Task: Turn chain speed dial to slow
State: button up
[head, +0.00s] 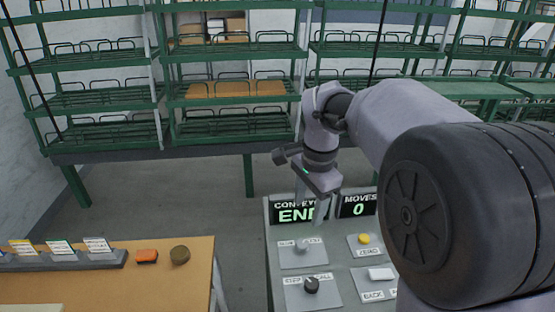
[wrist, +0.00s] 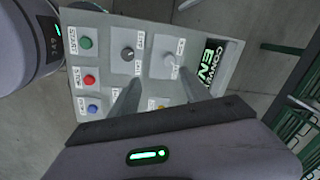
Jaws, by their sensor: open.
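A control panel (head: 335,256) stands in front of me with two round dials. The grey dial (head: 301,246) is on the upper left plate and the black dial (head: 312,285) on the plate below it. Their labels are too small to read surely, so I cannot tell which is the chain speed dial. In the wrist view the grey dial (wrist: 170,60) is just beyond the right fingertip and the black dial (wrist: 127,54) beyond the left one. My gripper (wrist: 157,76) is open and empty above the panel, apparently apart from both dials. It partly covers the display in the head view.
A display (head: 294,213) reads "END" and another (head: 358,206) reads "0". A yellow button (head: 364,239) and a white button (head: 380,274) sit on the right. Green (wrist: 86,42), red (wrist: 90,79) and blue (wrist: 93,108) buttons line the panel. A wooden table (head: 130,284) stands left.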

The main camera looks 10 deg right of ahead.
aim_at(303, 244)
jog(key=w+f+m+g+p, duration=0.1)
jog(key=w+f+m+p, duration=0.15)
jog(key=w, duration=0.35)
jog(key=shift+h, duration=0.3)
jog(key=f+b, duration=0.1)
jog(key=f, duration=0.4)
jog(key=f+b, duration=0.2)
jog(key=f, duration=0.4)
jog(key=f+b, duration=0.2)
jog(key=f, duration=0.3)
jog(key=shift+s+d+f, duration=0.25)
jog(key=shift+d+f, duration=0.05)
jog(key=shift+d, duration=0.1)
jog(key=shift+c, duration=0.5)
grip_shut()
